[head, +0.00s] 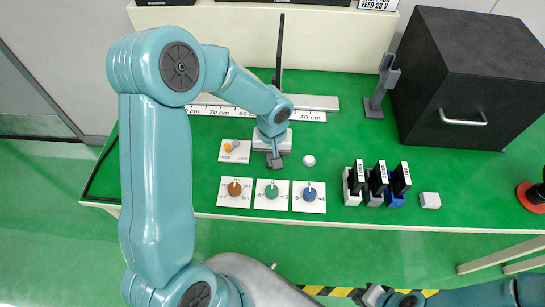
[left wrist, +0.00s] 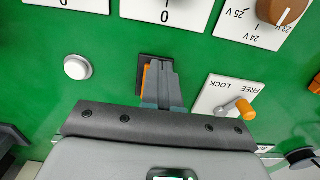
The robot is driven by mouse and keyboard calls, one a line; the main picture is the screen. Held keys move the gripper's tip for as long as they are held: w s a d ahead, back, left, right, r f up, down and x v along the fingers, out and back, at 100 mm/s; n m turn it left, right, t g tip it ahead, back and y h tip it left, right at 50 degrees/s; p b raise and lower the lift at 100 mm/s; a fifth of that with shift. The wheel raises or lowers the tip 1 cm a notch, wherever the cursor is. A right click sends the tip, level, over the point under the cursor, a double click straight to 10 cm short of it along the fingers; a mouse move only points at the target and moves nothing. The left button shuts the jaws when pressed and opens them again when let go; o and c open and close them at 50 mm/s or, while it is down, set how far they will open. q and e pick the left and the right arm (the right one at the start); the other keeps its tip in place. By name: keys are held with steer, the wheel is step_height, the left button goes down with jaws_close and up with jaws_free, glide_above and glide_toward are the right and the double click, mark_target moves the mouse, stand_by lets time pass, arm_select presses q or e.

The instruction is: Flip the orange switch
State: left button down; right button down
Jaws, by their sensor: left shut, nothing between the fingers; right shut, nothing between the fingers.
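An orange switch (left wrist: 147,72) on a dark base shows in the left wrist view, partly hidden behind the fingers of my left gripper (left wrist: 162,80). The fingers are shut and lie over it or beside it; I cannot tell whether they touch it. In the head view my left gripper (head: 275,162) points down at the green panel and hides this switch. A separate orange lever (head: 233,146) sits on a white FREE/LOCK plate to its left; it also shows in the left wrist view (left wrist: 240,108). My right gripper (head: 372,295) is shut and empty at the bottom edge.
Brown (head: 234,188), green (head: 271,191) and blue (head: 309,194) knobs line the front. A white round button (head: 308,160) is close to my left gripper's right. Black modules in holders (head: 375,200), a grey bracket (head: 381,85) and a large black box (head: 465,80) stand right.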

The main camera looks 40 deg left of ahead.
arm_select(q)
steer(key=shift+r, duration=0.15)
steer(key=shift+r+p, duration=0.45)
steer(key=shift+r, duration=0.2)
steer(key=shift+r, duration=0.2)
step_height(320, 180, up, 4)
steer(key=p, duration=0.3)
steer(key=shift+s+d, duration=0.1)
step_height(320, 180, up, 9)
steer(key=s+b, duration=0.1)
steer(key=shift+s+d+r, duration=0.15)
steer(key=shift+s+d, duration=0.05)
steer(key=shift+d, duration=0.25)
steer(key=shift+s+r, duration=0.1)
steer(key=shift+s, duration=0.05)
